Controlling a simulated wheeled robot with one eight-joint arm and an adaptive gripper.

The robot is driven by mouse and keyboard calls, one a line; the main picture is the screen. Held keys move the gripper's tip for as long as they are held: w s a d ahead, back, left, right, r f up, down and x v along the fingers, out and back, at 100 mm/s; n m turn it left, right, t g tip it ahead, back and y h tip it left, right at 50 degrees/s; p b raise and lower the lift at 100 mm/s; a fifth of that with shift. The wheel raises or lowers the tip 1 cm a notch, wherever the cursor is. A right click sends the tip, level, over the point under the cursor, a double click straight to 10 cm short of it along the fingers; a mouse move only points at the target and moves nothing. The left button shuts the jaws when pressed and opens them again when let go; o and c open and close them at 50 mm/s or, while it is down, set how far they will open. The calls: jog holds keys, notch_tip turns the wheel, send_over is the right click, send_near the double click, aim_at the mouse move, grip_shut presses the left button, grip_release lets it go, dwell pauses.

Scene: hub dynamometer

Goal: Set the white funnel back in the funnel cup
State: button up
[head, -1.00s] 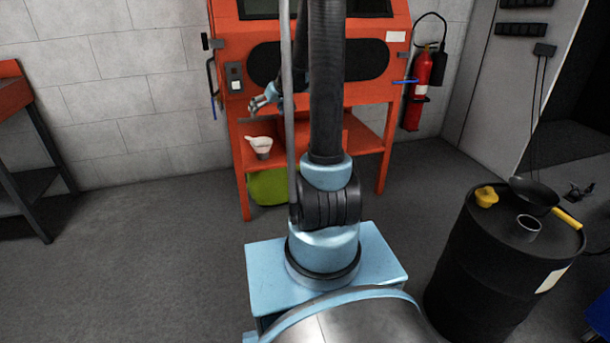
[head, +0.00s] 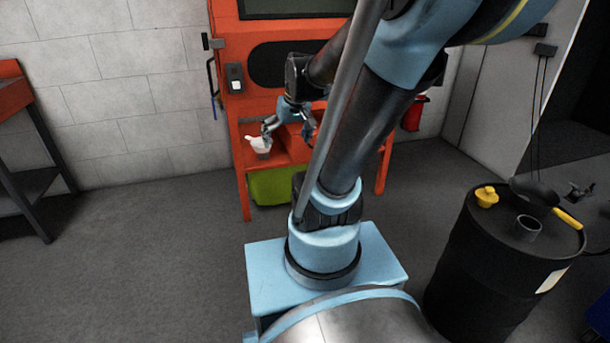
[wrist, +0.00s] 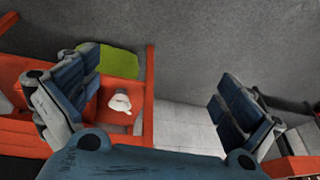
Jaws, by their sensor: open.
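The white funnel (head: 258,143) is on the shelf of the red cabinet, near its left side; a narrow end points left. Something grey shows just under it, and I cannot tell whether that is a cup. In the wrist view, the funnel (wrist: 120,103) lies near the left finger, between the two spread fingers. My gripper (head: 289,130) is open and empty above the shelf, to the right of the funnel; it also shows in the wrist view (wrist: 158,82). A grey open cup (head: 528,227) stands on the black drum; I cannot tell whether it is the funnel cup.
The red cabinet (head: 230,70) rises behind the shelf (head: 282,154). A green object (head: 272,188) is below the shelf. The black drum (head: 500,275) at right also carries a yellow piece (head: 486,197) and a dark pan-like object (head: 534,192).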

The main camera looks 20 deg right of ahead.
jog(key=s+d+f, duration=0.1)
jog(key=s+f, duration=0.1)
jog(key=s, duration=0.4)
jog(key=s+d+f+m+g+h, duration=0.1)
jog(key=s+d+f, duration=0.1)
jog(key=s, duration=0.5)
jog(key=shift+s+f+m+h, duration=0.2)
jog(key=shift+f+m+h, duration=0.1)
jog(key=shift+f, duration=0.35)
